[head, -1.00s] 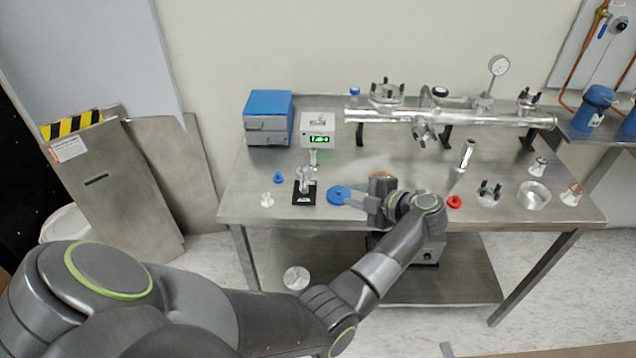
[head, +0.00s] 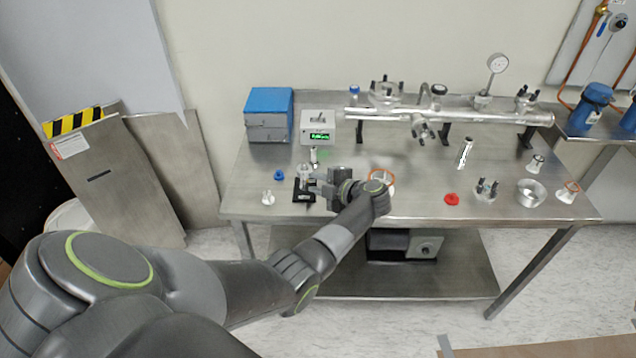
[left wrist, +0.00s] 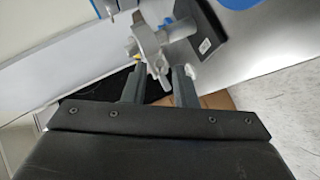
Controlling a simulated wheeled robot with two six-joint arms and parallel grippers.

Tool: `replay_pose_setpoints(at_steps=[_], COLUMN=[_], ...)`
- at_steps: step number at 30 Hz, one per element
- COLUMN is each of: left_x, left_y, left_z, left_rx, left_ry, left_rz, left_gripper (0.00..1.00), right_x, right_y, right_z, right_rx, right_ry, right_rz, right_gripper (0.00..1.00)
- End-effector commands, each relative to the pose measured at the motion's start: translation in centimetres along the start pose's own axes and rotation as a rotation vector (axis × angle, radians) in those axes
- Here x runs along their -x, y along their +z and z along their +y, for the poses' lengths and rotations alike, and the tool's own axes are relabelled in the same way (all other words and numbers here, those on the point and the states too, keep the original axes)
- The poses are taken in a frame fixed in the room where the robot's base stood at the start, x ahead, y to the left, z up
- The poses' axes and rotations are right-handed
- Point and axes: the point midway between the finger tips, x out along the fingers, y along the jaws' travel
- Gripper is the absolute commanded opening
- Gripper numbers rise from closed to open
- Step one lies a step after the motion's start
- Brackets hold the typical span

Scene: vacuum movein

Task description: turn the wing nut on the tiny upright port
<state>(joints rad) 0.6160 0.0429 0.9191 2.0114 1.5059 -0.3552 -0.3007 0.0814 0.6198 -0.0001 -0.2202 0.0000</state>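The tiny upright port (head: 304,172) stands on a small black base (head: 303,196) on the steel bench, left of centre. In the left wrist view the port's metal clamp (left wrist: 146,44) is just beyond the fingers, and the base (left wrist: 208,35) shows at upper right. A grey part that looks like the wing nut (left wrist: 157,68) reaches into the gap between the fingertips. My left gripper (head: 318,187), also in the left wrist view (left wrist: 160,75), is open at the port's right side. I cannot tell whether a finger touches the nut. My right gripper is out of view.
A small upright metal piece (head: 314,155) and a readout box (head: 318,127) stand behind the port. A white piece (head: 268,197) and a blue piece (head: 279,175) are to its left. An orange-rimmed part (head: 382,176) lies right of my gripper.

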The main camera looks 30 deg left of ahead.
Motion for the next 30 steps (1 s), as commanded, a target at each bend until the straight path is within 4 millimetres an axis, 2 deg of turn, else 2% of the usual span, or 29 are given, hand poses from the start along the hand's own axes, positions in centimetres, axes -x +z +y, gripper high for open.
replay_pose_setpoints(at_steps=[1, 6, 7, 20, 30], left_x=[0.0, 0.0, 0.0, 0.1, 0.1], left_y=[0.0, 0.0, 0.0, -0.1, 0.1], left_z=[0.0, 0.0, 0.0, 0.4, 1.2], left_rx=[0.0, 0.0, 0.0, -0.038, -0.21], left_ry=[0.0, 0.0, 0.0, -0.039, -0.211], left_rz=[0.0, 0.0, 0.0, 0.001, 0.001], left_gripper=[0.24, 0.02, 0.0, 0.0, 0.0], right_x=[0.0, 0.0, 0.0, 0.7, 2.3], right_y=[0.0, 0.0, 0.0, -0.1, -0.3], right_z=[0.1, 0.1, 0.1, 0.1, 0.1], right_rx=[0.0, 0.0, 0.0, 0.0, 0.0], right_ry=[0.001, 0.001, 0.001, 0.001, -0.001], right_rz=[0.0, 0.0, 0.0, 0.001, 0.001], right_gripper=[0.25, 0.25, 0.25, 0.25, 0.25])
